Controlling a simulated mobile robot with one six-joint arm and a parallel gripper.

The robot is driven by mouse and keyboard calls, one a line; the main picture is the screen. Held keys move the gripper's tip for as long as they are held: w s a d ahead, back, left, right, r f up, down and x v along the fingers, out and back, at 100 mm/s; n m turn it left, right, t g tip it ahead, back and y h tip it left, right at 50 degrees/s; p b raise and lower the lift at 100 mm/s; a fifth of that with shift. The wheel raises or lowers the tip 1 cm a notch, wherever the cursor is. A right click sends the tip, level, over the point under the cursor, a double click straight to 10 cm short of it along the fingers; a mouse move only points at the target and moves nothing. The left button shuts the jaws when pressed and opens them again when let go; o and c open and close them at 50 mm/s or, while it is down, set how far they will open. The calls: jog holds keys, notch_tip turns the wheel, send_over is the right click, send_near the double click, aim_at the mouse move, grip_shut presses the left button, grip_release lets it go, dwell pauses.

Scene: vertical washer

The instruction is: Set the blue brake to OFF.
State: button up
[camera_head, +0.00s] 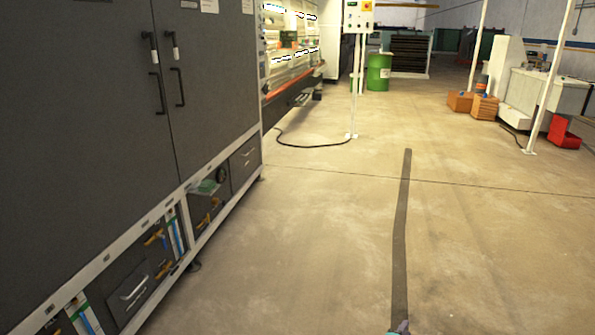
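I cannot make out a switch or lever that is clearly the blue brake. Blue-and-white upright parts (176,236) with yellow fittings show in the low openings of the large dark cabinet (85,120) at left, but I cannot tell what they are. A control box (358,16) with small buttons and a red-on-yellow button stands on a white post at the top; its labels are too small to read. My gripper is not recognisable in view. A small teal-and-dark piece at the bottom edge is too cut off to identify.
A black cable (305,145) lies on the floor near the post (353,90). A green drum (379,72) stands behind it. Wooden boxes (484,106), a red bin (563,132) and a white post (552,80) stand at right. The middle floor (320,230) is clear.

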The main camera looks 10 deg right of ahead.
jog(key=a+r+n+y+p, duration=0.1)
jog(key=a+n+y+p, duration=0.45)
jog(key=a, duration=1.15)
jog(key=s+a+f+n+g+y+p, duration=0.1)
jog(key=s+a+n+g+y+p, duration=0.4)
jog(key=s+a+n, duration=0.65)
jog(key=s+a+r+n+g, duration=0.1)
jog(key=s+g, duration=0.4)
jog(key=s, duration=0.8)
jog(key=s+a+r+n+g, duration=0.1)
jog(key=s+g, duration=0.5)
jog(key=s, duration=0.7)
jog(key=r+n, duration=0.1)
jog(key=n, duration=0.1)
jog(key=shift+s+n, duration=0.15)
jog(key=shift+n, duration=0.25)
jog(key=shift+s+h, duration=0.15)
jog(key=shift+h, duration=0.1)
